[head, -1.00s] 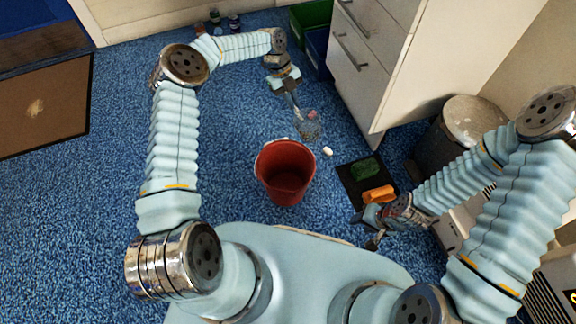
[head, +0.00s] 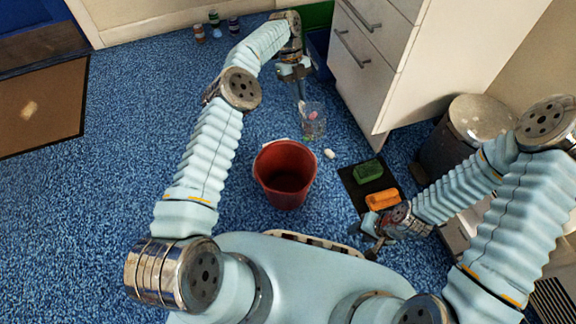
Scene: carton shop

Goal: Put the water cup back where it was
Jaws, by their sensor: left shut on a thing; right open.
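The water cup (head: 314,127) is a clear glass with something pink and something greenish showing in or through it. It is in the head view, beyond the red bucket and left of the white drawer cabinet. My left gripper (head: 302,103) is shut on the cup at its rim, pointing down from above. The cup looks close to upright; I cannot tell whether its base touches the blue carpet. My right gripper (head: 370,242) is open and empty, low in front of the black mat and near my base.
A red bucket (head: 285,178) stands on the carpet in front of the cup. A small white object (head: 329,154) lies nearby. A black mat (head: 350,178) holds a green block (head: 367,170) and an orange block (head: 382,199).

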